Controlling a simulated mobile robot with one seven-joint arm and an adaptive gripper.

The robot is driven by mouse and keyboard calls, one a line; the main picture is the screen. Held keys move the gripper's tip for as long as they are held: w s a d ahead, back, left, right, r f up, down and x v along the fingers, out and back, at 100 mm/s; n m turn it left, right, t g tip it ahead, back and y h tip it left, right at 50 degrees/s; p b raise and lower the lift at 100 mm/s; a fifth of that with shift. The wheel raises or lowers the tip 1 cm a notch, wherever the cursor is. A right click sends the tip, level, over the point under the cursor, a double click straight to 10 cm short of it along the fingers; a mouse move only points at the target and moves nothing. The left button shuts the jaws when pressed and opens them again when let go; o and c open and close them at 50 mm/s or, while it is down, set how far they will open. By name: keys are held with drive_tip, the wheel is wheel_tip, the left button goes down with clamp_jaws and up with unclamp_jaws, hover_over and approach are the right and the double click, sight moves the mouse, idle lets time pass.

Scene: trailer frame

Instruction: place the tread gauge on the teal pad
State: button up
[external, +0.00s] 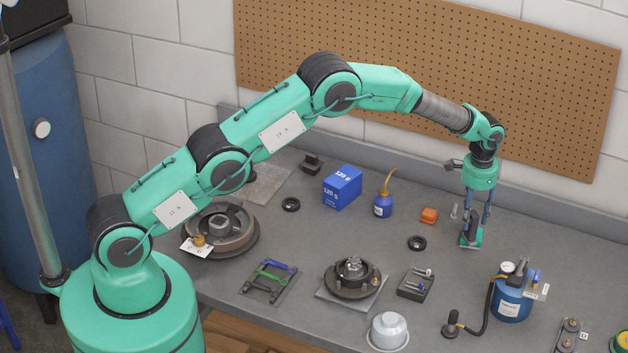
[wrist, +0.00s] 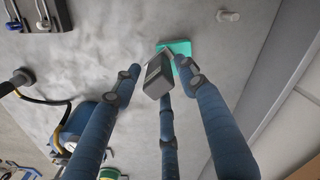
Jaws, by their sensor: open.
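The teal pad (wrist: 182,46) lies flat on the grey bench, partly covered in the wrist view. In the external view it shows as a small teal patch (external: 471,241) under my gripper. The tread gauge, a grey block with a dark face (wrist: 157,76), stands between my fingers in the wrist view and overlaps the pad's near edge. I cannot tell how fully its foot rests on the pad. My gripper (wrist: 163,72) points down with its blue fingers spread around the gauge, open. In the external view the fingers (external: 472,222) hide most of the gauge.
A blue tank with a gauge and hose (external: 511,298) stands in front. The bench right of the pad is clear up to the back ledge.

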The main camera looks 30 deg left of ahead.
wheel_tip(320, 180, up, 7)
drive_tip(key=shift+f, duration=0.1)
idle(0.5)
idle(0.3)
